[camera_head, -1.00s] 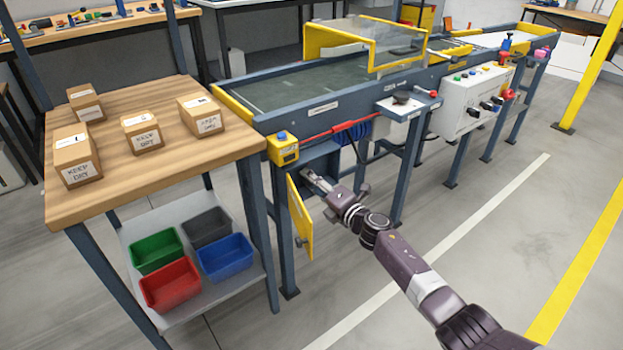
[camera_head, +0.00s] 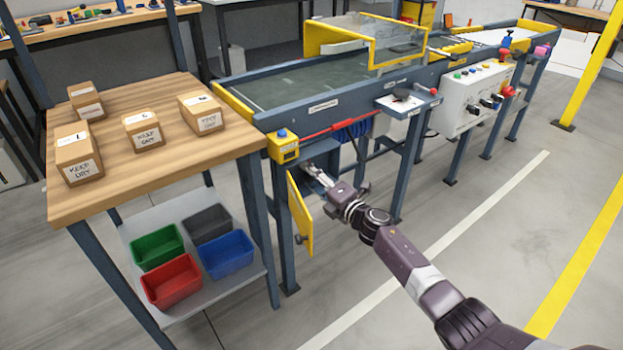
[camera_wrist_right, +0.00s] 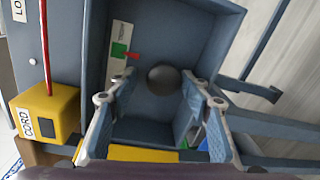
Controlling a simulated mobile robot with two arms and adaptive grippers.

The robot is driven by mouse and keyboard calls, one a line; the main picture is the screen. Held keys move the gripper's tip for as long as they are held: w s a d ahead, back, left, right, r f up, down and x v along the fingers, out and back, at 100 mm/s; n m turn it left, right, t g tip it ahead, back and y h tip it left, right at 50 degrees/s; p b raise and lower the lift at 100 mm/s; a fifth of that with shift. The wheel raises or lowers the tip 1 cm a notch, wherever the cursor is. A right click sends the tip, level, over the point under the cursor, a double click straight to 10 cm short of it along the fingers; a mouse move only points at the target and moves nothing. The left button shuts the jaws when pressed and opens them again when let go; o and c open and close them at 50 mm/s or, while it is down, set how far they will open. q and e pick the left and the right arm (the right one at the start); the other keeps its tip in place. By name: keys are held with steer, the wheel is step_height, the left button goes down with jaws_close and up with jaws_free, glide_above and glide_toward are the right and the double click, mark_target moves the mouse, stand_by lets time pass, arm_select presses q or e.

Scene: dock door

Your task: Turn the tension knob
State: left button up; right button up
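The tension knob, a dark round knob (camera_wrist_right: 164,79), sits on the back wall inside a blue-grey box (camera_wrist_right: 206,40) in the right wrist view. A label with a green patch and a red pointer (camera_wrist_right: 120,48) is to its left. My right gripper (camera_wrist_right: 160,101) is open, its two fingers on either side of the view with the knob beyond and between them. I cannot tell how near the fingertips are to it. In the head view my right gripper (camera_head: 312,172) reaches into the box opening, and the knob is hidden. My left gripper does not show.
An open yellow door (camera_head: 299,215) hangs left of my right gripper. A yellow cord box (camera_head: 284,146) is above. The conveyor (camera_head: 330,85) runs behind. A wooden table (camera_head: 150,185) with several boxes stands left, with coloured bins below.

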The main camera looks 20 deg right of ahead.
steer(key=shift+d+f, duration=0.1)
steer(key=shift+f, duration=0.2)
steer(key=shift+s+d, duration=0.2)
steer(key=shift+s, duration=0.25)
steer(key=v, duration=0.7)
steer(key=shift+r, duration=0.25)
steer(key=shift+a, duration=0.15)
